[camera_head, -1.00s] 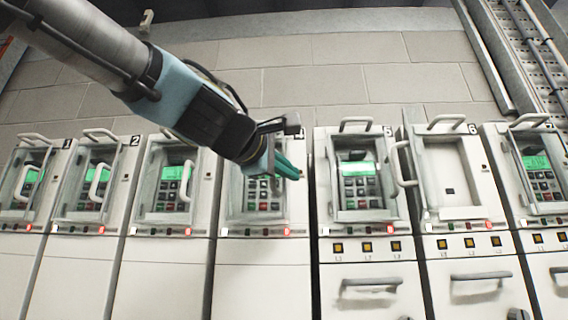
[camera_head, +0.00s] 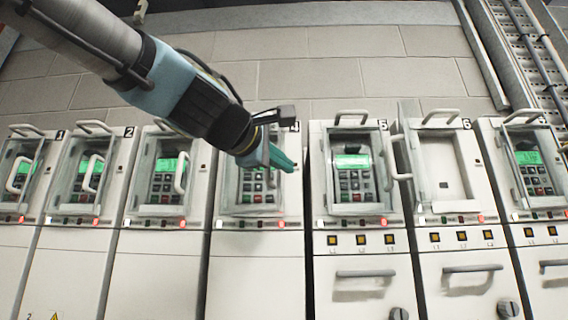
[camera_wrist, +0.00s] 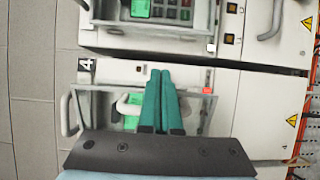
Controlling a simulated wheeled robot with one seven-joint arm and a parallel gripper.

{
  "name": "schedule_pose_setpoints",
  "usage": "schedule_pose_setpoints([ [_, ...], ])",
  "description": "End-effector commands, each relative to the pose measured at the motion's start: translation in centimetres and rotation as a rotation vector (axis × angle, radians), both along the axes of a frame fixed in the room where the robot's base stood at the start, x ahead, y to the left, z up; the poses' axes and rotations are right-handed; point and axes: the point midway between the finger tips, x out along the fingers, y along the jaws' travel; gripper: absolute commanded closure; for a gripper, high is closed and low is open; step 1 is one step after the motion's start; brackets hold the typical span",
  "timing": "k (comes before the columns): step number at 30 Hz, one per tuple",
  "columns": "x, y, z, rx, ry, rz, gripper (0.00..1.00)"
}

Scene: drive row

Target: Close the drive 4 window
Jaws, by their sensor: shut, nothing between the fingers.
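Drive 4 (camera_head: 258,240) is the white cabinet in the middle of the row in the head view. Its keypad (camera_head: 258,198) shows inside the window frame (camera_head: 226,190), partly behind my gripper. My gripper (camera_head: 292,166) has teal fingers, shut and empty, at the upper right of drive 4's front. In the wrist view, the shut fingers (camera_wrist: 160,75) lie across drive 4's window area, beside the "4" label. A pale curved handle (camera_wrist: 126,105) and a strip of green display (camera_wrist: 131,124) show to their left. How far the window stands open, and whether the fingers touch it, I cannot tell.
Drive 3 (camera_head: 165,245) stands to the left with a pale window handle (camera_head: 180,174). A block wall (camera_head: 340,75) is behind.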

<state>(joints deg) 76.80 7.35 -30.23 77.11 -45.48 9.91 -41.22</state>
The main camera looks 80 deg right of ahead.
Motion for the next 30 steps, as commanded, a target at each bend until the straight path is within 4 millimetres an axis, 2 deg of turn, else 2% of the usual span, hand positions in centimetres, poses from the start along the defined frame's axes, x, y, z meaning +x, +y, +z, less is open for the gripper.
schedule_pose_setpoints([
  [9,0.0,0.1,0.0,0.000,0.000,0.000,1.00],
  [13,0.4,0.8,-0.2,-0.004,-0.001,0.002,1.00],
  [24,3.1,6.8,-0.5,-0.004,-0.002,0.004,1.00],
  [30,4.1,9.2,-0.3,-0.002,0.000,0.002,1.00],
])
